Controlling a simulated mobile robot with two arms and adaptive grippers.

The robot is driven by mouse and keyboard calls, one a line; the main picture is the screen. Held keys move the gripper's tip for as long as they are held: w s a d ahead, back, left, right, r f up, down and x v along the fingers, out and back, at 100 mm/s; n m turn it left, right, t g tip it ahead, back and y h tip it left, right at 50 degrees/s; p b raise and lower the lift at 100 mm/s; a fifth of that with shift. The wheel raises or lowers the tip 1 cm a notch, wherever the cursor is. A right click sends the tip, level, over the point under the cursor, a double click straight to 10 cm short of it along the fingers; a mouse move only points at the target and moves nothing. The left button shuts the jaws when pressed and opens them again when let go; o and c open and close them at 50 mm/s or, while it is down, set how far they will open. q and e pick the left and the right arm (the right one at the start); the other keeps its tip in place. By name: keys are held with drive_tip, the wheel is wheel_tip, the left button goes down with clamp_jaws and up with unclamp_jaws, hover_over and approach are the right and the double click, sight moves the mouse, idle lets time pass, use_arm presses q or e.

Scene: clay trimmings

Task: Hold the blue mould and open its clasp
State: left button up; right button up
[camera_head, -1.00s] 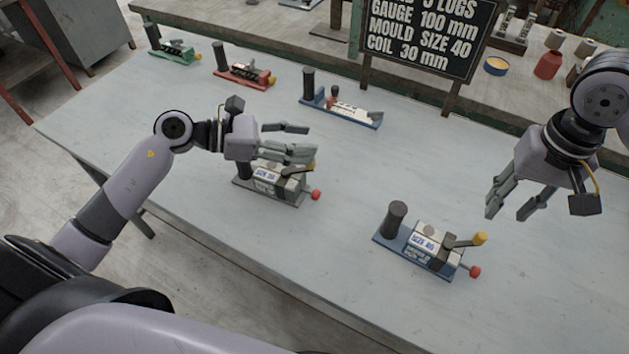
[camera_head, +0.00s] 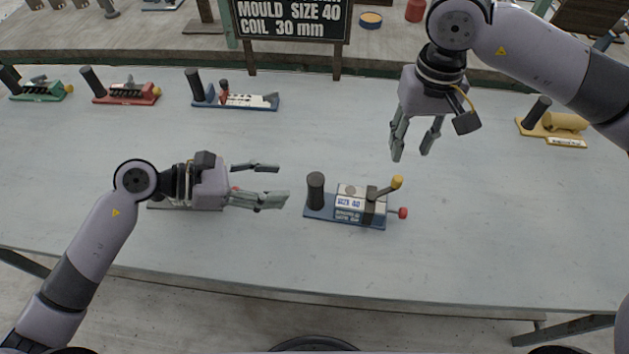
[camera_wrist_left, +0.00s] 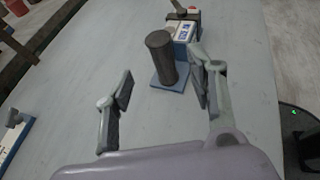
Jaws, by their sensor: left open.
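The blue mould (camera_head: 345,221) lies on the table, a blue base with a dark upright post at its left end. Its block is marked SIZE 40 and has a lever with a yellow knob and a red knob at the right end. In the left wrist view the mould's blue base (camera_wrist_left: 160,84) and post stand beyond the fingers. My left gripper (camera_head: 272,184) is open and empty, left of the post and pointing at it, apart from it. My right gripper (camera_head: 411,150) hangs open and empty above the table, behind and right of the mould.
A grey-based mould (camera_head: 185,207) is mostly hidden under my left gripper. Green (camera_head: 40,95), red (camera_head: 126,96) and another blue tool (camera_head: 240,102) stand along the back; a yellow one (camera_head: 552,128) is at right. A sign (camera_head: 290,20) stands behind. The table front is clear.

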sight(316, 184)
use_arm(q)
drive_tip(key=x, duration=0.9)
drive_tip(key=shift+w+d+f, duration=0.1)
drive_tip(key=shift+d, duration=0.3)
drive_tip(key=shift+c, duration=0.5)
clamp_jaws()
